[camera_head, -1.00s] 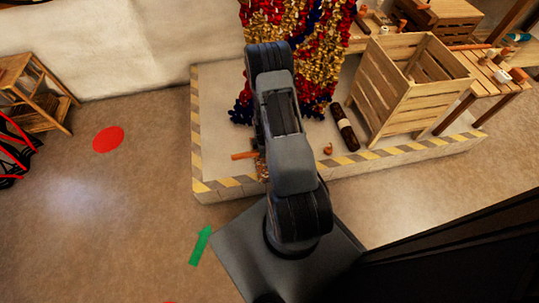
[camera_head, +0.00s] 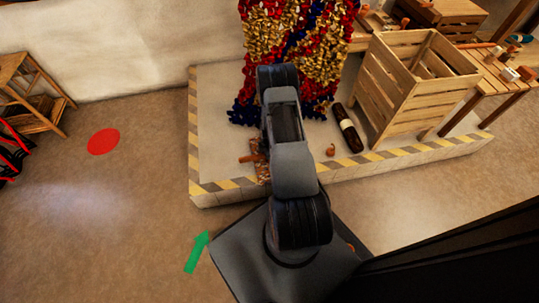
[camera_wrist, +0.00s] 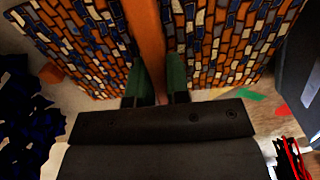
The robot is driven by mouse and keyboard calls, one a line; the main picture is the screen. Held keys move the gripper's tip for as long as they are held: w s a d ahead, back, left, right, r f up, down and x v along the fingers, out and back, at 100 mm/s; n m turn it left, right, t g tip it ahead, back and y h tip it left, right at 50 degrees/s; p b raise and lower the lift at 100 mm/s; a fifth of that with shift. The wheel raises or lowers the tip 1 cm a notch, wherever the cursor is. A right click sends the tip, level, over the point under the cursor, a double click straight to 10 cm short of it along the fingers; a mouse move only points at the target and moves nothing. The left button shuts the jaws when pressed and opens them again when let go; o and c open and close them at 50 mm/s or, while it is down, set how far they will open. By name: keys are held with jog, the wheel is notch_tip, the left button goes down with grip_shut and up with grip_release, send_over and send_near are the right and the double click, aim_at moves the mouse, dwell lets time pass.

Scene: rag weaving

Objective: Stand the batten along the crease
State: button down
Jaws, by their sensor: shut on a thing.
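My gripper (camera_wrist: 156,62) has its two green fingers shut on the batten (camera_wrist: 150,30), an orange-brown wooden strip that runs up between them in the wrist view. A cloth (camera_wrist: 222,40) with an orange, blue and white brick-like pattern spreads on both sides of the batten. The crease itself is hidden behind the batten, and I cannot tell whether the batten touches the cloth. In the head view my arm hides the gripper; a small part of the patterned cloth (camera_head: 262,174) shows beside the arm.
A low platform (camera_head: 215,135) has a yellow-and-black striped edge. An orange block (camera_wrist: 51,73) lies beside the cloth. Open floor lies left.

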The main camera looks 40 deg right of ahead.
jog(key=shift+r, duration=0.1)
jog(key=shift+f+b, duration=0.55)
jog(key=shift+f, duration=0.1)
jog(key=c, duration=1.1)
grip_release()
jog(key=shift+r, duration=0.1)
jog(key=shift+r, duration=0.1)
